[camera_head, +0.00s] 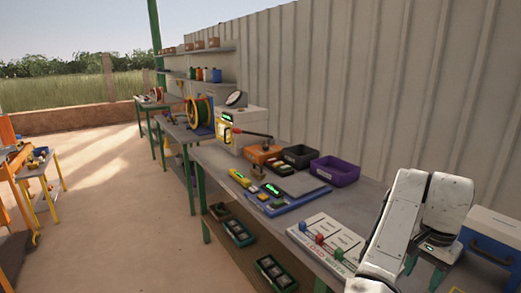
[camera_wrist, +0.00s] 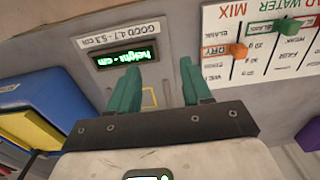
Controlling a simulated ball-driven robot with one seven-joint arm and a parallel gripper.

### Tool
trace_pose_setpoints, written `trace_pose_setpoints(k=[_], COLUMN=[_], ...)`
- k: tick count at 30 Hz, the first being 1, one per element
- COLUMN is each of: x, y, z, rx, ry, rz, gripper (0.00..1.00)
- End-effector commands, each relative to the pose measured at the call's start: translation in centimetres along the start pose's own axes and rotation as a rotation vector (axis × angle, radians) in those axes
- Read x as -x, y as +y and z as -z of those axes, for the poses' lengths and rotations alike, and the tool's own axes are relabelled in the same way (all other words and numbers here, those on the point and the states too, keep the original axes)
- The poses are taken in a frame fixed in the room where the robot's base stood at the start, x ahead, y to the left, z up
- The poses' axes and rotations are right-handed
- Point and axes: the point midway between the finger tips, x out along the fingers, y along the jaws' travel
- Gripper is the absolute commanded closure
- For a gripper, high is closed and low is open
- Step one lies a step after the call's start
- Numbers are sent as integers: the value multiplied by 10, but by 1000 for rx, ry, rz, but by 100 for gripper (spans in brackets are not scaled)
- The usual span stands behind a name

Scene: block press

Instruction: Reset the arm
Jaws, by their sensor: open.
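My white arm stands at the right of the head view. Beyond the fingers lies a grey surface with a green-lit height display (camera_wrist: 124,57) and a label (camera_wrist: 117,36) reading GOOD 4.7 - 5.3 cm. Whether the fingers touch that surface cannot be told.
A white slider board (camera_head: 328,241) with coloured knobs lies left of my arm; a white mix board (camera_wrist: 262,48) shows in the wrist view. Orange, black and purple bins (camera_head: 335,171) stand behind. A blue-and-white box (camera_head: 492,240) is at right. Open floor lies left.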

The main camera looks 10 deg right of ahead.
Motion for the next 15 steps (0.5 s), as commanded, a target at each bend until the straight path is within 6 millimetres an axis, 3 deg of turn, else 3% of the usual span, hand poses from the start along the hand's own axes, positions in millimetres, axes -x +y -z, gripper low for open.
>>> trace_pose_setpoints(k=[15], x=[-29], y=[30], z=[10], rx=[95], ry=[170], rz=[-29], gripper=[51])
